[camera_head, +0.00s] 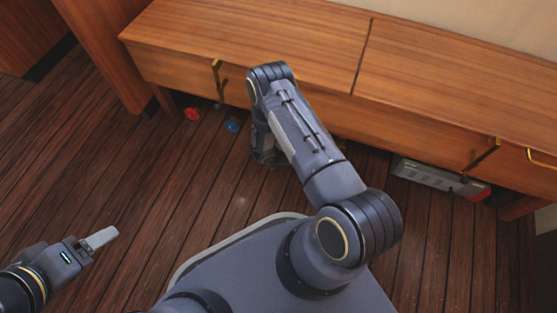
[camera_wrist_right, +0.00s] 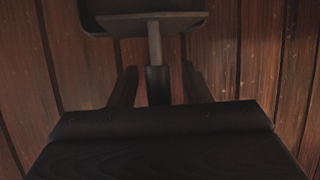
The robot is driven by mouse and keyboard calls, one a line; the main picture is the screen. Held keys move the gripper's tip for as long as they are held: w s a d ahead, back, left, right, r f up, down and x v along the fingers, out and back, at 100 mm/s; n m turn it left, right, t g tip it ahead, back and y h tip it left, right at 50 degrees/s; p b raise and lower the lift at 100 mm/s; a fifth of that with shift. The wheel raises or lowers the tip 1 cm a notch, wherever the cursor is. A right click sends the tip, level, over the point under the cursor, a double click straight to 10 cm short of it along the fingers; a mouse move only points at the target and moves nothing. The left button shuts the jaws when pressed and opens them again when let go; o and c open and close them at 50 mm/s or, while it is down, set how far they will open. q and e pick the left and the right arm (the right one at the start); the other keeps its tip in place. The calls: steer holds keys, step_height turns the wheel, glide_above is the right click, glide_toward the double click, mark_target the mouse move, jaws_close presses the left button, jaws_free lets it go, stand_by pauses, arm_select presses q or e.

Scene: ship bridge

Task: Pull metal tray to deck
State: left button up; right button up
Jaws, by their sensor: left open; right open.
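In the right wrist view a dark, flat, tray-like thing (camera_wrist_right: 95,14) with a rounded rim shows at the top edge. It is likely the metal tray, and most of it is out of frame. A narrow grey bar (camera_wrist_right: 155,42) runs from it down between the fingers of my right gripper (camera_wrist_right: 158,85), which is open with a finger on each side. I cannot tell whether they touch it. In the head view my right arm reaches down at the bench front and hides the tray. My left gripper (camera_head: 98,240) is open and empty over the floor at the lower left.
A wooden bench (camera_head: 250,35) with brass handles spans the back. Under it lie a small red thing (camera_head: 192,113), a small blue thing (camera_head: 231,125) and a grey box with a red end (camera_head: 430,174). The plank floor (camera_head: 130,180) at left is clear.

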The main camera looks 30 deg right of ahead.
jaws_close()
stand_by(0.4)
